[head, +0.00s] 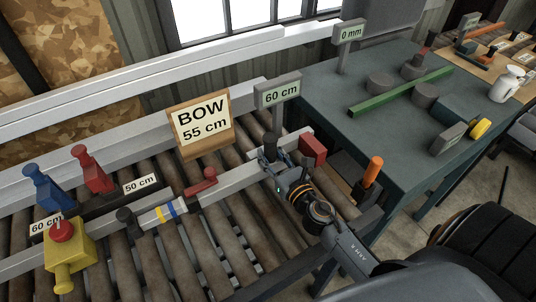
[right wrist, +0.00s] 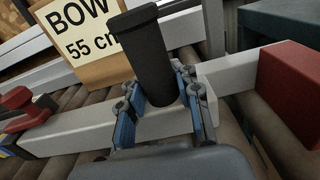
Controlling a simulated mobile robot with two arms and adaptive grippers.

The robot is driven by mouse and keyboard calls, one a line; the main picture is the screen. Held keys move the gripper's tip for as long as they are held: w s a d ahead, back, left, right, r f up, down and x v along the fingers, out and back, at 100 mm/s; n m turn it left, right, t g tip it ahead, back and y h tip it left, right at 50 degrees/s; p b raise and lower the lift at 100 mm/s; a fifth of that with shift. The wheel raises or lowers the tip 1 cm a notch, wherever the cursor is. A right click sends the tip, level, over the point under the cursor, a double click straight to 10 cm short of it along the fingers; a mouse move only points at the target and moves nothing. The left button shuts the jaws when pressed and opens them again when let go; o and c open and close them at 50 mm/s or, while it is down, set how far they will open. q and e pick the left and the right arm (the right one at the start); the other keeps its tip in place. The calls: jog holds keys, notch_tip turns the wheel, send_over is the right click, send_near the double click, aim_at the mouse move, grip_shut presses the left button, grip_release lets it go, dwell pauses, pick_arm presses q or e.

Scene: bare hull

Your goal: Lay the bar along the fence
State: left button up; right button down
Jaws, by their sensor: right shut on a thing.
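A long pale grey bar (head: 237,182) lies across the rollers, running from lower left to upper right, with blue and yellow bands. My left gripper is not in view.
A "BOW 55 cm" sign (head: 203,120) stands between bar and rail. A red block (head: 313,150) is at the bar's right end and a red clamp (head: 201,185) beside the bar. A yellow box with red button (head: 70,260) is at front left. A dark table (head: 400,150) stands right.

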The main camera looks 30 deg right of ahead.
jog(key=shift+w+d+r+b, duration=0.1)
jog(key=shift+d+b, duration=0.15)
jog(key=shift+d, duration=1.35)
jog(key=shift+w+d+b, duration=0.1)
jog(key=shift+d+b, duration=0.15)
jog(key=shift+d, duration=1.3)
dwell(0.3)
jog(key=c, duration=0.8)
grip_release()
jog(key=shift+s, duration=0.1)
jog(key=shift+c, duration=0.2)
jog(key=shift+f, duration=0.2)
jog(key=shift+s, duration=0.6)
jog(key=s, duration=1.1)
jog(key=shift+d+r, duration=0.2)
jog(key=shift+d, duration=0.05)
jog(key=shift+w, duration=0.1)
